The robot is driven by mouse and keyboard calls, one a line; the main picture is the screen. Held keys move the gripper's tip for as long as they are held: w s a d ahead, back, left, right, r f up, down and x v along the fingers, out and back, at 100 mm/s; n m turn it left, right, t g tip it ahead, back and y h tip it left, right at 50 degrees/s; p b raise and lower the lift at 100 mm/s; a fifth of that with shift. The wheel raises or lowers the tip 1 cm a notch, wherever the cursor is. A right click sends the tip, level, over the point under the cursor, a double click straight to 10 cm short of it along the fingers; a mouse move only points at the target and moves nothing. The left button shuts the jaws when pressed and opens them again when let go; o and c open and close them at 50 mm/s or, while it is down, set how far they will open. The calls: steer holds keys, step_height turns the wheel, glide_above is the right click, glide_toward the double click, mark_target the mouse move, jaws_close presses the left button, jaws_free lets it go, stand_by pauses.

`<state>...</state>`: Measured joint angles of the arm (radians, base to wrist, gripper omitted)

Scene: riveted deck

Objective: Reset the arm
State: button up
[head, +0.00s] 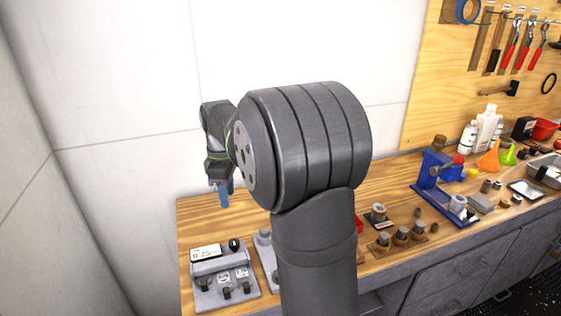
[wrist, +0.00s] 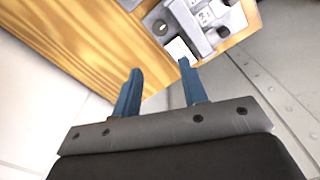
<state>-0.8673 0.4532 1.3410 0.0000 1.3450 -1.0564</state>
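My gripper (wrist: 160,82) has two blue fingers, spread apart with nothing between them in the wrist view, so it is open and empty. In the head view my gripper (head: 223,194) hangs with its fingers pointing down, above the left end of the wooden bench and near the white wall. One finger mostly covers the other there. My own thick dark arm fills the middle of the head view and hides part of the bench.
A grey device with a display (head: 222,277) stands at the bench's left end. The wooden bench top (head: 205,222) has bare room behind it. A blue press (head: 437,175), bottles (head: 468,138) and a tray (head: 525,190) stand to the right. A pegboard (head: 430,80) holds tools.

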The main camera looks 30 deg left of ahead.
mark_target(234, 241)
step_height(234, 241, down, 18)
steer(key=shift+r, duration=0.2)
stand_by(0.5)
steer(key=shift+r, duration=0.1)
